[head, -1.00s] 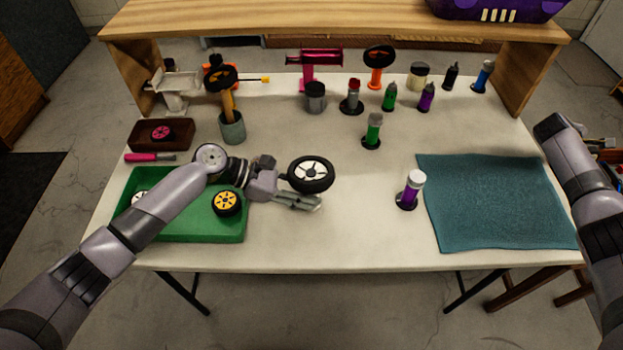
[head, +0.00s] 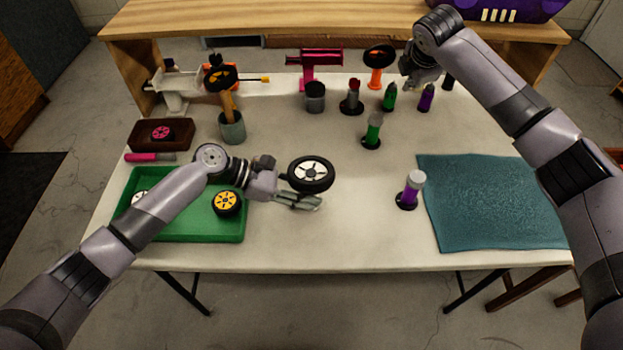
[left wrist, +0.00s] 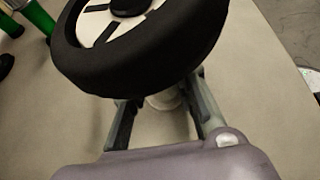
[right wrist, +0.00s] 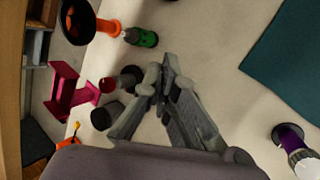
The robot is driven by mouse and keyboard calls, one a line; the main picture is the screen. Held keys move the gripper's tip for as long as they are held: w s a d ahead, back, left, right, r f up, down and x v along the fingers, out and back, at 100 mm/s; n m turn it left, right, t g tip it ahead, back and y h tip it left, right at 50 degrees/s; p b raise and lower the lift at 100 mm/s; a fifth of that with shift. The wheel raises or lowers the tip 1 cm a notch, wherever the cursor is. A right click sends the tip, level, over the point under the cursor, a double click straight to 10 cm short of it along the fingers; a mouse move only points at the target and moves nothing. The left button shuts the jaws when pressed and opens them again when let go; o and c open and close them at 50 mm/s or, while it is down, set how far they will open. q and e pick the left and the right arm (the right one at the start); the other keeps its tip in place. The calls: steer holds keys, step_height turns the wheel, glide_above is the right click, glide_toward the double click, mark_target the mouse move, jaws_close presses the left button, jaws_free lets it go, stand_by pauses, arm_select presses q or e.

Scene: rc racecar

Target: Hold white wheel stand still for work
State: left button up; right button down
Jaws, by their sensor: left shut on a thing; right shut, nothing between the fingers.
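The white wheel stand carries a wheel with white spokes and a black tyre (head: 311,174), left of the table's centre. My left gripper (head: 303,198) reaches in from the left, low under the wheel. In the left wrist view the tyre (left wrist: 140,50) fills the top, and a pale post (left wrist: 165,98) shows below it between the fingers. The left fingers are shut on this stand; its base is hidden. My right gripper (head: 418,72) is shut and empty over the back right of the table. Its closed fingertips (right wrist: 163,78) show in the right wrist view.
A green tray (head: 180,231) holding a yellow-spoked wheel (head: 227,202) lies under my left arm. Green bottles, a purple bottle (head: 426,98), a red stand (head: 320,58) and an orange stand (head: 376,66) line the back. A white-capped purple bottle (head: 411,190) stands beside the teal mat (head: 495,200).

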steer(key=s+a+r+n+g+y, duration=0.1)
steer(key=s+a+r+n, duration=0.15)
steer(key=a, duration=0.35)
steer(key=s+a+r+n+y, duration=0.1)
steer(key=s+a+n, duration=0.15)
steer(key=a, duration=0.35)
steer(key=n+g, duration=0.4)
steer(key=n, duration=0.7)
glide_toward(311, 183)
steer(key=shift+w+a+r, duration=0.1)
steer(key=shift+w+r, duration=0.1)
steer(key=shift+r, duration=0.2)
steer(key=shift+w+f, duration=0.2)
steer(key=shift+f, duration=1.55)
steer(key=shift+w+f, duration=0.2)
steer(key=shift+f, duration=1.55)
